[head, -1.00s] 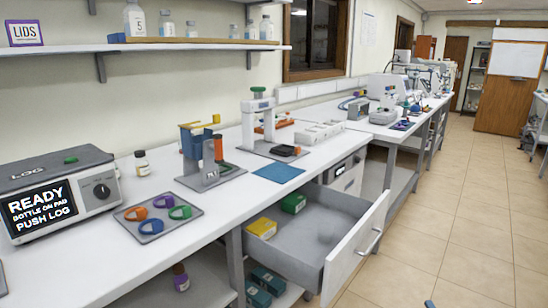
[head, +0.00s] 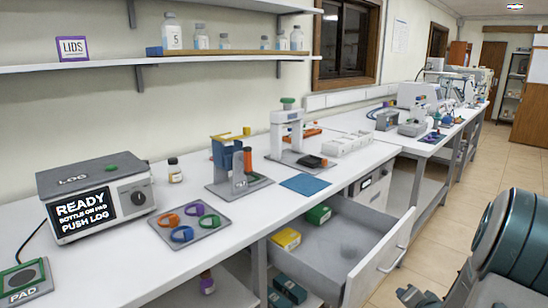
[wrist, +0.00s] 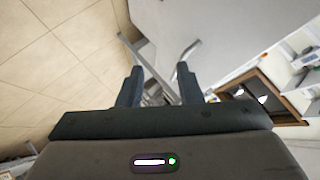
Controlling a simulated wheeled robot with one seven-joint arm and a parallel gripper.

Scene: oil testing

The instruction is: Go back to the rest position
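My gripper shows in the wrist view (wrist: 155,80), with its two dark fingers apart and nothing between them. It is open and empty, held in the air over the tiled floor. In the head view my dark teal arm fills the lower right corner, to the right of the open drawer (head: 383,272). A dark part of the arm shows at the bottom edge, but I cannot make out the fingertips there.
The long white bench (head: 120,270) carries the log box (head: 95,195), a ring tray (head: 210,238), a small bottle (head: 174,170) and test stands. The drawer juts into the aisle and holds a yellow box (head: 286,239) and a green box (head: 319,214). Tiled floor (head: 450,215) is clear.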

